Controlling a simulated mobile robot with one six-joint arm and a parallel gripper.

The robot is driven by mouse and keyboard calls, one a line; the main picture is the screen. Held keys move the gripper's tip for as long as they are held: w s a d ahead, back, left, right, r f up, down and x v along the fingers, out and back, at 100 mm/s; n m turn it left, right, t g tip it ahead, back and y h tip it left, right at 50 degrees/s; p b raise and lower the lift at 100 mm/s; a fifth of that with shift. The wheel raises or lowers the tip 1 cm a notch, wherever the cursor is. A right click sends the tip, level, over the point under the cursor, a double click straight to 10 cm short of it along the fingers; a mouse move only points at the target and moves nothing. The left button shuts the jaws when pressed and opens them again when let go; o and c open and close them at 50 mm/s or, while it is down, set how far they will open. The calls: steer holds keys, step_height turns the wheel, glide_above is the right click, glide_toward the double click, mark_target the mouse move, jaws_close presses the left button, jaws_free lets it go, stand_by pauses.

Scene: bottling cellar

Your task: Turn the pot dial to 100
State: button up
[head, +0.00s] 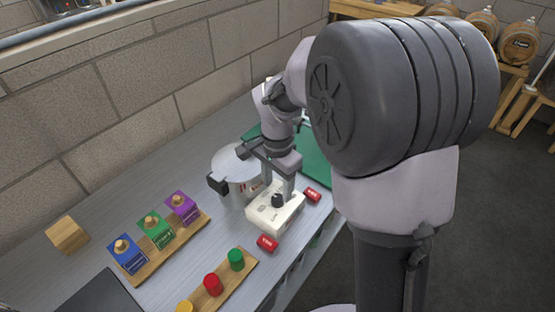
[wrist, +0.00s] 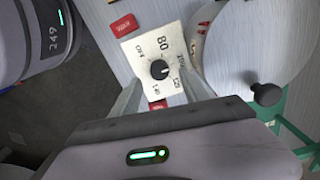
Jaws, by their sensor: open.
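The pot dial is a black knob (head: 278,200) on a cream box (head: 262,219) on the grey bench. In the wrist view, the knob (wrist: 160,70) sits mid-panel (wrist: 138,58), ringed by printed marks including OFF and a large 80; the smaller marks are hard to read. A pale line shows on the knob, but I cannot tell exactly which mark it meets. My gripper (head: 277,184) is open above the box, its fingers either side of the knob, apparently not touching it. It also shows in the wrist view (wrist: 164,88). The silver pot (head: 236,166) stands beside the box.
Red labelled pieces (head: 267,243) (head: 312,194) lie on two sides of the box. A wooden rack (head: 162,250) holds blue, green and purple blocks. A board (head: 225,292) carries coloured pegs. A green mat (head: 313,165) lies behind; a block wall runs along the bench.

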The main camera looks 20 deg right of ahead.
mark_target(277, 198)
step_height(277, 198, up, 14)
steer(key=p, duration=0.4)
steer(key=shift+f, duration=0.25)
steer(key=s+a+r+n+t+y+b, duration=0.1)
steer(key=s+n+t, duration=0.2)
steer(key=s, duration=0.6)
steer(key=s+a+r+n+t+y+b, duration=0.1)
steer(key=s+n, duration=0.4)
steer(key=s, duration=0.5)
steer(key=shift+s+a+r+t+b, duration=0.25)
steer(key=shift+a+t+b, duration=0.2)
steer(key=shift+a+t, duration=0.35)
steer(key=shift+d, duration=0.1)
